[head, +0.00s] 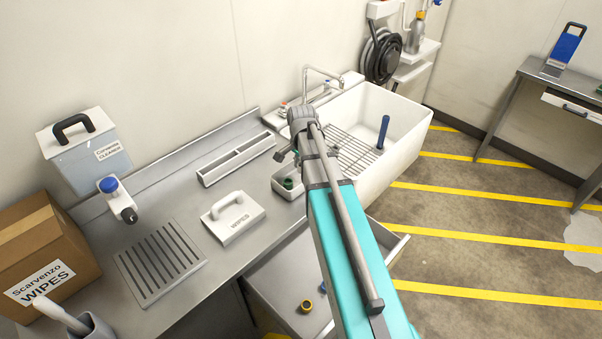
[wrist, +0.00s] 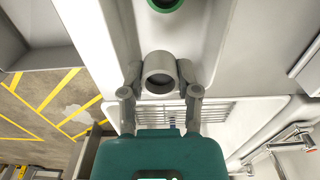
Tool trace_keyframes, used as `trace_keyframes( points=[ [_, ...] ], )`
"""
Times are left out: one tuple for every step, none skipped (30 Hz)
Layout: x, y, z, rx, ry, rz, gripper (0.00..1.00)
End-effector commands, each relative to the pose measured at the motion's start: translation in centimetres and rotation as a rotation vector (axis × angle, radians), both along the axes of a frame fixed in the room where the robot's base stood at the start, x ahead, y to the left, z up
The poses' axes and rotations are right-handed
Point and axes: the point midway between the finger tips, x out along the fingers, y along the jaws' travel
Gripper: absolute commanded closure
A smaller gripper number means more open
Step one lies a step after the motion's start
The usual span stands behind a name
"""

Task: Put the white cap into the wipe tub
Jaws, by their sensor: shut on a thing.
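My gripper (wrist: 160,90) is shut on a pale grey-white, ring-shaped cap (wrist: 160,68), seen between its two fingertips in the wrist view. In the head view my gripper (head: 285,157) is above a small open white container (head: 277,188) at the counter's right end, and the held cap cannot be made out there. This container appears to be the wipe tub. A green cap (head: 288,183) lies in it; this also shows at the wrist view's top edge (wrist: 165,3). A white lid marked WIPES (head: 247,222) lies apart on the counter.
The white sink (head: 405,140) with a rack and a blue-handled item (head: 383,130) lies just right of my gripper. An open drawer (head: 275,280) below the counter holds a yellow ring (head: 306,306). A slotted holder (head: 236,160) and a cardboard wipes box (head: 45,250) stand left.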

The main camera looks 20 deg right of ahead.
Motion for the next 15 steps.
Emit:
trace_keyframes(
  points=[
    [0.1, 0.0, -0.2, 0.000, 0.000, 0.000, 0.83],
    [0.2, 0.0, -0.3, 0.000, 0.000, 0.000, 0.83],
    [0.3, -0.1, -0.5, 0.000, 0.000, 0.000, 0.83],
    [0.5, -0.1, -0.7, 0.000, 0.000, 0.000, 0.83],
    [0.6, -0.1, -0.9, 0.000, 0.000, 0.000, 0.83],
    [0.9, -0.1, -1.2, 0.000, 0.000, 0.000, 0.83],
    [1.1, -0.1, -1.5, 0.000, 0.000, 0.000, 0.83],
    [0.9, -0.1, -1.7, 0.000, 0.000, 0.000, 0.83],
    [0.8, -0.1, -2.1, 0.000, 0.000, 0.000, 0.83],
    [0.8, -0.1, -2.4, 0.000, 0.000, 0.000, 0.83],
    [0.8, -0.1, -2.7, 0.000, 0.000, 0.000, 0.83],
    [0.8, -0.1, -3.0, 0.000, 0.000, 0.000, 0.83],
    [0.8, -0.1, -3.2, 0.000, 0.000, 0.000, 0.83],
    [0.8, -0.1, -3.4, 0.000, 0.000, 0.000, 0.83],
    [0.8, -0.1, -3.6, 0.000, 0.000, 0.000, 0.83]
  ],
)
